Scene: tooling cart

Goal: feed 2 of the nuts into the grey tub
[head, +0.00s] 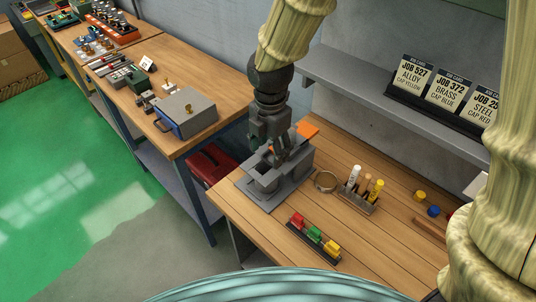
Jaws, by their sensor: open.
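My gripper (278,158) points down over a grey block-like fixture (262,209) on the near wooden bench. Its jaws are open, with the fingertips low over the fixture's recessed part. The fixture has raised walls and a flat base plate; I cannot tell whether its recessed part is the grey tub. No nut can be made out; the gripper and the fixture's walls hide part of that spot. An orange piece (308,129) shows at the fixture's back, behind the gripper.
Coloured caps (434,211) lie further right. A shelf (350,87) with job cards overhangs behind. Another bench stands left.

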